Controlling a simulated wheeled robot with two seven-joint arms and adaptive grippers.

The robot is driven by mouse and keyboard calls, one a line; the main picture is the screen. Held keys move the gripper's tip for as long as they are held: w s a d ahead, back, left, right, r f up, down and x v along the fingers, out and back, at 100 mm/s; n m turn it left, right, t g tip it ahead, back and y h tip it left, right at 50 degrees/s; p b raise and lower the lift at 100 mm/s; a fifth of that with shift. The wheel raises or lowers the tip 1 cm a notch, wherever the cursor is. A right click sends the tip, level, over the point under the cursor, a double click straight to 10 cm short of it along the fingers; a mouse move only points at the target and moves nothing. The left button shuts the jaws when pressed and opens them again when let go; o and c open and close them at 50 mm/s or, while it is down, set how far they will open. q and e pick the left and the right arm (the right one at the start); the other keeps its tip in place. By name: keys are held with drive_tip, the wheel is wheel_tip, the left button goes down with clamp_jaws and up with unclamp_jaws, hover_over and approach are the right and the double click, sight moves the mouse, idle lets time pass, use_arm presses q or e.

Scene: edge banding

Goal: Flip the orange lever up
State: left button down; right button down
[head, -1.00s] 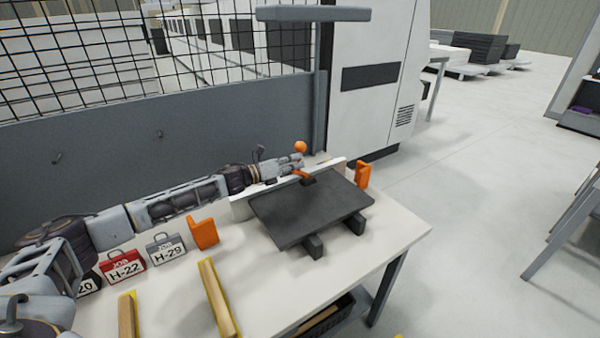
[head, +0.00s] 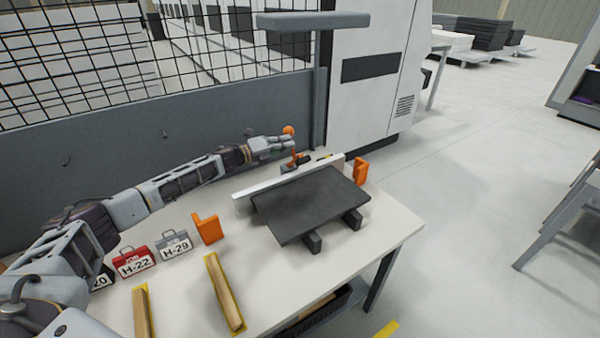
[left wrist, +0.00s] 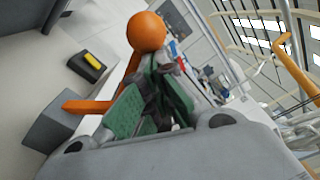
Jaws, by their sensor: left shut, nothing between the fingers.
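The orange lever with a round ball knob (head: 289,131) stands roughly upright behind the white strip (head: 290,177) at the back of the dark panel (head: 312,205). Its lower part (head: 296,157) meets a dark base. My left gripper (head: 287,143) is shut and empty, close beside the lever just below the knob. In the left wrist view the orange knob (left wrist: 147,32) shows just beyond the green-padded fingers (left wrist: 150,105). An orange bar (left wrist: 88,106) extends left from behind them. Contact between fingers and lever cannot be told. My right gripper is out of view.
Orange blocks stand left (head: 207,229) and right (head: 361,171) of the panel. Small labelled cases (head: 135,262) and wooden bars (head: 224,290) lie at the table's left and front. A grey barrier (head: 120,150) rises behind. A small black-and-yellow item (left wrist: 87,62) sits behind the lever.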

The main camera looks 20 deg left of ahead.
use_arm(q)
drive_tip(key=shift+n, duration=0.8)
drive_tip(key=shift+w+a+r, duration=0.15)
drive_tip(key=shift+w+a, duration=0.5)
drive_tip(key=shift+a, duration=0.2)
drive_tip(key=shift+w+a+r, duration=0.15)
drive_tip(key=shift+w+a, duration=0.45)
drive_tip(key=shift+a, duration=0.2)
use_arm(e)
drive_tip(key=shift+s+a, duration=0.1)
use_arm(q)
drive_tip(key=shift+f, duration=0.1)
